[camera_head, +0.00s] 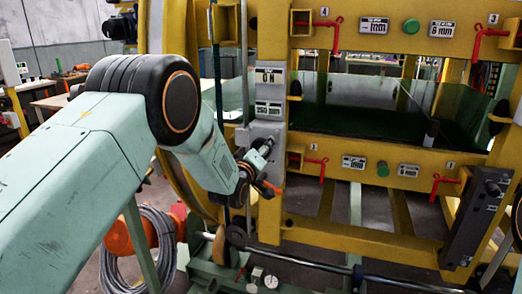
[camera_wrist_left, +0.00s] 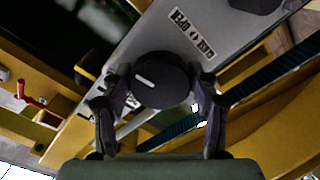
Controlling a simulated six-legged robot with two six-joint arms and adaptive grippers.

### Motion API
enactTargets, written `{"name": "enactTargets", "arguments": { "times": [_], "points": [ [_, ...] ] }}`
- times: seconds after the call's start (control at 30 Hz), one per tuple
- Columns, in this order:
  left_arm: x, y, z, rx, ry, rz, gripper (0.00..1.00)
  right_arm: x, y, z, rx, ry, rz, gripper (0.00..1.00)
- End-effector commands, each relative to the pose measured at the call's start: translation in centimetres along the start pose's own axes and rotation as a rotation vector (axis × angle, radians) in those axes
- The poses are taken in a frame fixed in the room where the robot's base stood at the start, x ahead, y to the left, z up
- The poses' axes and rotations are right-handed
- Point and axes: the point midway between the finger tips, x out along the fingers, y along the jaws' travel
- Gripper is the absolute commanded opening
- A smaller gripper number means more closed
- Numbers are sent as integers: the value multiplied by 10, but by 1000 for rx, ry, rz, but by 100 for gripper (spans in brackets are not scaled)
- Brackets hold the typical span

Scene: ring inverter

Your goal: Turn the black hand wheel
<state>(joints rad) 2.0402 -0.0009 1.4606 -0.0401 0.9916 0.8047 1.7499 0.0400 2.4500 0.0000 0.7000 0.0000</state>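The black hand wheel (camera_wrist_left: 160,80) shows in the left wrist view as a round black knob with a white mark on its face. My left gripper (camera_wrist_left: 160,88) has one finger on each side of it, spread about as wide as the wheel. I cannot tell whether the fingers press on its rim. In the head view my left gripper (camera_head: 268,168) is at the grey panel (camera_head: 269,85) on the yellow frame, and the wheel is hidden there. My right gripper is in neither view.
A grey plate with a printed label (camera_wrist_left: 194,34) lies beside the wheel. A second black round part (camera_wrist_left: 254,4) is at the top edge. Red handles (camera_head: 327,32) and green buttons (camera_head: 411,26) sit on the yellow beams. A coiled cable (camera_head: 140,255) lies at the lower left.

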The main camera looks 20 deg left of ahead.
Motion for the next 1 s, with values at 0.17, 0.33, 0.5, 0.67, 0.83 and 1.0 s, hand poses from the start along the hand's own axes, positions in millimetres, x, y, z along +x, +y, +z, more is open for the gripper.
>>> {"name": "enactTargets", "arguments": {
  "times": [0.17, 0.33, 0.5, 0.67, 0.83, 1.0],
  "points": [
    [0, 0, 0, 0, 0, -1, 42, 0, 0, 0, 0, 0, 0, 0],
    [0, 0, 0, -1, 1, -1, 27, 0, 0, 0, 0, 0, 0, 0],
    [0, 0, 0, 6, 1, -1, 26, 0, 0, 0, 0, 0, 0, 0],
    [0, 0, 0, 46, 1, -1, 26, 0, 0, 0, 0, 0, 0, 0],
    [0, 0, 0, 143, 1, -1, 26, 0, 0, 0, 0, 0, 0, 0],
    [0, -1, 0, 289, 1, -1, 26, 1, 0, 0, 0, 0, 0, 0]
  ]
}}
